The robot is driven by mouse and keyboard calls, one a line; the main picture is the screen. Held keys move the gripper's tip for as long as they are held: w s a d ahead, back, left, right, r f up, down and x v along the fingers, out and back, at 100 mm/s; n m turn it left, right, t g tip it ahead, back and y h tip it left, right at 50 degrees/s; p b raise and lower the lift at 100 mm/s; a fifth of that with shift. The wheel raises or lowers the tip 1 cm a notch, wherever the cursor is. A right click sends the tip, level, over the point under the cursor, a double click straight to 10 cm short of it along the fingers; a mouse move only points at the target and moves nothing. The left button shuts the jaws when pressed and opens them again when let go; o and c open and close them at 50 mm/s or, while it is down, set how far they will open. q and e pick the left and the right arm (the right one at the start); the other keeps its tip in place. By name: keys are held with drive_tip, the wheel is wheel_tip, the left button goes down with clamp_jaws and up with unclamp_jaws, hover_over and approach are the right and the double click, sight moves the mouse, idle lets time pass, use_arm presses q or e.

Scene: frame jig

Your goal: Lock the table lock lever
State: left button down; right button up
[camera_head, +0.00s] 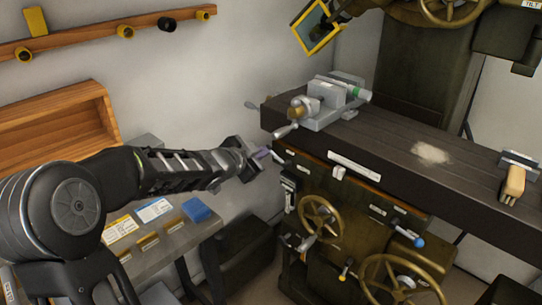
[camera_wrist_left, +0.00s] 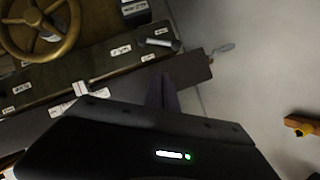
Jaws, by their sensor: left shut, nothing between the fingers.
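The milling machine's dark table (camera_head: 400,138) runs across the right half of the head view. A short grey-tipped lever (camera_head: 281,157), which looks like the table lock lever, sits on the saddle front just under the table's left end. It also shows in the left wrist view (camera_wrist_left: 163,43), beside small white labels too blurred to read. My left gripper (camera_head: 264,153) is shut and empty, with its fingertips just left of this lever. In the left wrist view the fingers (camera_wrist_left: 162,92) point toward the lever, with a small gap apparent. My right gripper is in neither view.
A grey vise (camera_head: 326,105) with a handle stands on the table's left end. Brass handwheels (camera_head: 321,218) and a blue-tipped lever (camera_head: 411,240) lie below. A brush (camera_head: 513,184) rests at the table's right. A grey bench (camera_head: 160,240) with cards stands below my left arm.

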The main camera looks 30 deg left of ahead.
sight(277, 156)
use_arm(q)
drive_tip(key=w+a+f, duration=0.1)
drive_tip(key=w+f, duration=0.5)
drive_tip(key=w, duration=0.2)
drive_tip(key=shift+w+a, duration=0.15)
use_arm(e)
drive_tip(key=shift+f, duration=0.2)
use_arm(q)
drive_tip(key=shift+r, duration=0.1)
